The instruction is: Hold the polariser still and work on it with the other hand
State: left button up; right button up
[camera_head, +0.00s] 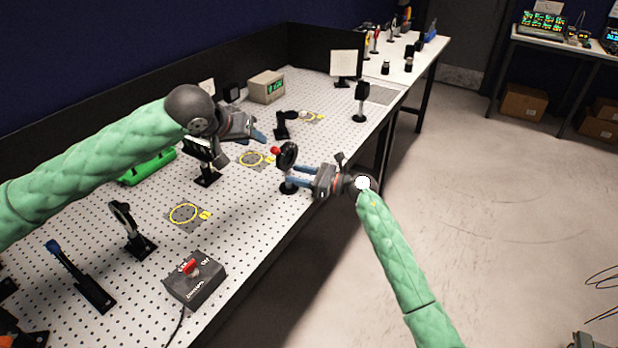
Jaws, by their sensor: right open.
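What looks like the polariser (287,155) is a round black mount with a red knob (275,151) at its upper left, standing upright on a post with a round black base (288,188) near the table's front edge. My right gripper (291,175) is open, its two blue fingers pointing left at the post just below the round mount. Whether the fingers touch the post I cannot tell. My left gripper (261,137) is above the table, behind and left of the mount and apart from it. Its blue fingertips overlap in this view, so its opening is unclear.
Yellow ring markings (184,214) lie on the perforated table (240,225). A black switch box (194,280) with a red switch stands at the front. Several black optic mounts (132,230) stand on the left. A beige meter box (266,87) is behind.

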aim_at(288, 172)
jog(key=shift+x, duration=1.8)
